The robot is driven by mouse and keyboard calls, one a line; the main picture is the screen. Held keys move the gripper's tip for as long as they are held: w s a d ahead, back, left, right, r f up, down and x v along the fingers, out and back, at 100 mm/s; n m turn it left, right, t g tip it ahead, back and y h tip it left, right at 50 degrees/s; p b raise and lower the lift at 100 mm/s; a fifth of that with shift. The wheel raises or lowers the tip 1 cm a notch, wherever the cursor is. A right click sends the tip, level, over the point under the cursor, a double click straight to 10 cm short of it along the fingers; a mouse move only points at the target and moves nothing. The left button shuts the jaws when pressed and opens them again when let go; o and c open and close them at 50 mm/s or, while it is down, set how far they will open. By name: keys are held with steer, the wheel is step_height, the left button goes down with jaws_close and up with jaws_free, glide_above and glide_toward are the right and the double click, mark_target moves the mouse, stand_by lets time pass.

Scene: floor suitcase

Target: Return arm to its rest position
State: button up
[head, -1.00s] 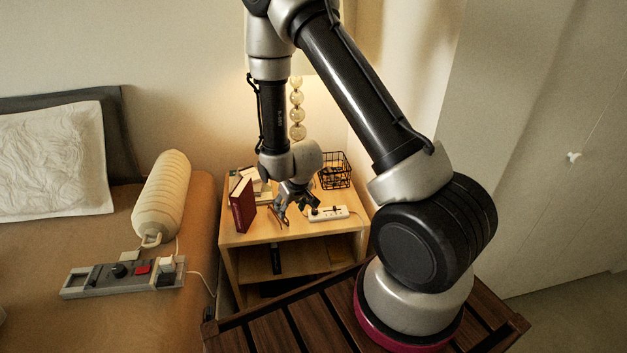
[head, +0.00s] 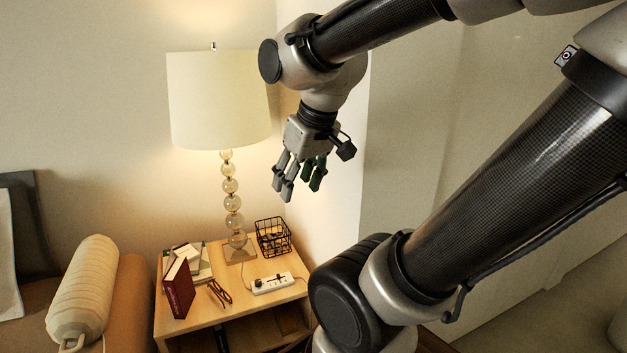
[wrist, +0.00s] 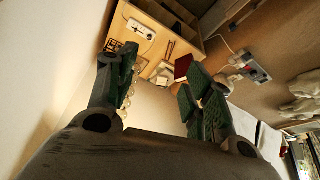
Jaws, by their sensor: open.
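My gripper (head: 299,178) hangs in the air above and to the right of the nightstand, its fingers pointing down. Its fingers are spread with nothing between them. In the wrist view my gripper (wrist: 158,95) also shows its two green-padded fingers wide apart and empty. My arm is raised and folded across the upper right of the head view. My gripper touches nothing that I can see.
Below is the wooden nightstand (head: 205,312) with a red book (head: 179,288), glasses (head: 220,292), a power strip (head: 272,284) and a wire basket (head: 272,237). A tall lamp (head: 219,100) stands left of my gripper. A bolster (head: 82,290) lies at the left. A wall is close on the right.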

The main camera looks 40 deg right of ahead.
steer(key=s, duration=0.2)
steer(key=s+r, duration=0.1)
steer(key=s, duration=0.1)
steer(key=shift+d+r, duration=0.1)
steer(key=shift+d, duration=0.25)
stand_by(0.9)
